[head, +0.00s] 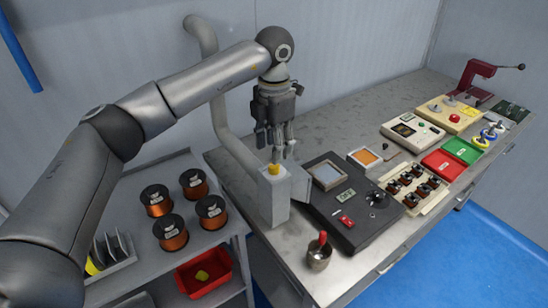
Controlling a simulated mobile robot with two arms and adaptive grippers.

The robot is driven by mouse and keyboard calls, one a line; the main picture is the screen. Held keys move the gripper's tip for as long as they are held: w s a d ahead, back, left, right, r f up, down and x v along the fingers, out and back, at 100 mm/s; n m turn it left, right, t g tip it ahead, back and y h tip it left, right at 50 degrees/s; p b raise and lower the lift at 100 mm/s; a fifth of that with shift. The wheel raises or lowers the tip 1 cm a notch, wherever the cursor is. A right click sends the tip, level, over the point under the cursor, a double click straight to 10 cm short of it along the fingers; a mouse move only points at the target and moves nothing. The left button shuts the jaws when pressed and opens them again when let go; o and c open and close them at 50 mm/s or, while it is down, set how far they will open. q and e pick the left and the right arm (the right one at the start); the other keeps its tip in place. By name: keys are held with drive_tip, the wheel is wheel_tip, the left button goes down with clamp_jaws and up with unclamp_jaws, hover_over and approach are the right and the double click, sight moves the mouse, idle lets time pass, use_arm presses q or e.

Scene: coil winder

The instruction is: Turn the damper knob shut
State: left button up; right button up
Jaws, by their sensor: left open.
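A small yellow knob (274,168), which looks like the damper knob, sits on top of a grey box (275,203) at the left end of the bench. A grey duct pipe (222,110) runs from the wall down to this box. My left gripper (277,150) points downward just above the knob, with its jaws open. Its fingertips are close to the knob; I cannot tell whether they touch it. The knob's exact turn angle is too small to read. My right gripper is not in view.
A black machine (352,202) with a small display stands right of the box. A metal cup (319,255) with a red-handled item is at the front edge. Copper wire spools (170,232) and a red bin (205,272) are on the left shelves. The bench's back is clear.

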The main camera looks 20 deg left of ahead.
use_arm(q)
wheel_tip(320, 180, up, 7)
drive_tip(key=shift+f, duration=0.2)
